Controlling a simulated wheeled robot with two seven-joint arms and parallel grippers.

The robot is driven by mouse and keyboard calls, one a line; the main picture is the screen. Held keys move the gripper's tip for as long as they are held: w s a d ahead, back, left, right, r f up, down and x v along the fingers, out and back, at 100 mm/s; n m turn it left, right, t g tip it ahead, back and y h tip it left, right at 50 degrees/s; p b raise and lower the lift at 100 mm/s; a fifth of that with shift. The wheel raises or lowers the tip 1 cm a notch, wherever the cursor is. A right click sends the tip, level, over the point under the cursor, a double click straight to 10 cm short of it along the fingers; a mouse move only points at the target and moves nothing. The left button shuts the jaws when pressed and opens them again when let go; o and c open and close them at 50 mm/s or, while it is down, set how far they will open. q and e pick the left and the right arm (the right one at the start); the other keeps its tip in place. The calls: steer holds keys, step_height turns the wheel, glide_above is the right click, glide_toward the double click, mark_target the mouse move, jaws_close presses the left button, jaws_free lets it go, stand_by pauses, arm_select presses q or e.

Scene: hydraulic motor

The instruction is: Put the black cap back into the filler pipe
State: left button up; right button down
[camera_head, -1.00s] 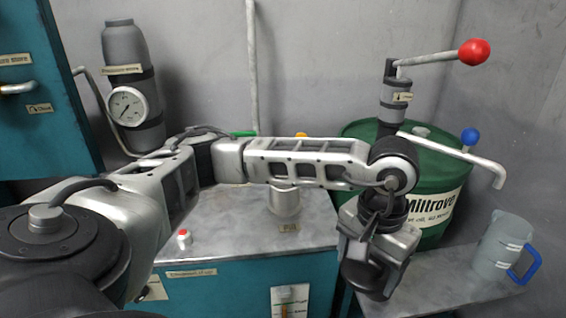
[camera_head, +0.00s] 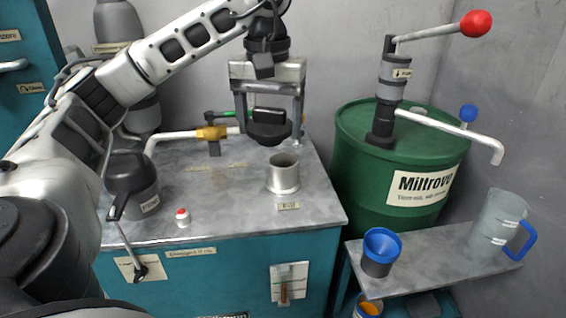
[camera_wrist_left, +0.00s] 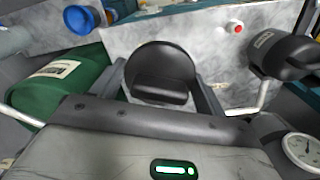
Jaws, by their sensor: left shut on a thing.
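The black cap (camera_head: 268,129) is held between the fingers of my left gripper (camera_head: 268,117) in the head view. The gripper points down and is shut on the cap's upper grip. The cap's round disc shows in the left wrist view (camera_wrist_left: 161,72). The filler pipe (camera_head: 284,174) is a short, open metal cylinder on the grey bench top. The cap hangs above and slightly left of the pipe in the head view, apart from it. In the left wrist view the cap hides the pipe. My right gripper is not in view.
A green drum (camera_head: 390,165) with a lever pump stands right of the bench. A yellow valve (camera_head: 211,133) on a pipe, a red button (camera_head: 183,216) and a dark canister (camera_head: 133,185) are on the bench's left. A blue funnel (camera_head: 381,250) and a jug (camera_head: 497,228) stand on the lower shelf.

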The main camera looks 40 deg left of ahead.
arm_select(q)
steer(key=shift+w+a+f, duration=0.95)
steer(key=shift+w+f, duration=0.65)
steer(key=shift+f, duration=0.35)
steer(key=shift+w+a+f, duration=0.9)
steer(key=shift+w+f, duration=0.65)
steer(key=shift+f, duration=0.45)
steer(key=shift+w+a+f, duration=0.95)
steer(key=shift+w+f, duration=0.65)
steer(key=shift+f, duration=0.35)
steer(key=shift+f, duration=0.65)
steer(key=o, duration=1)
steer(key=shift+r, duration=0.1)
